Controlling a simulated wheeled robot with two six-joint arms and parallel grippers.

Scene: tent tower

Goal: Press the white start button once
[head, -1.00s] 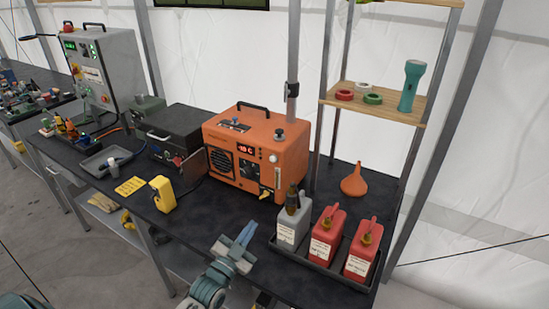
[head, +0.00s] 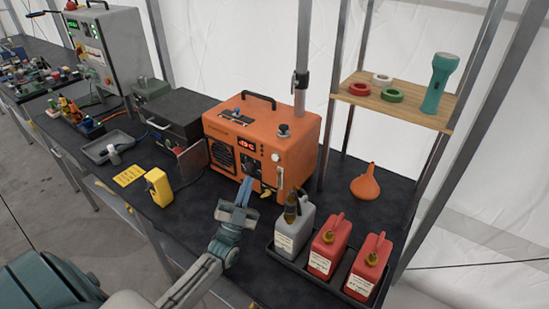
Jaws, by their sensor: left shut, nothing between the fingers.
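The orange box unit (head: 230,134) stands on the black table with its front panel facing me. A small round white button (head: 275,157) shows on the right of that panel, beside the red-lit display (head: 246,145). My left gripper (head: 244,189) is shut and empty, its blue fingertips pointing at the unit. In the picture they overlap the lower front panel, below and left of the white button; I cannot tell whether they touch the panel. The button is not covered. My right gripper is not in view.
A black tray (head: 305,274) with a grey canister (head: 291,236) and two red canisters (head: 326,246) stands right of my gripper. A yellow device (head: 158,187) stands to the left. An orange funnel (head: 365,184) and a wooden shelf (head: 410,107) are on the right.

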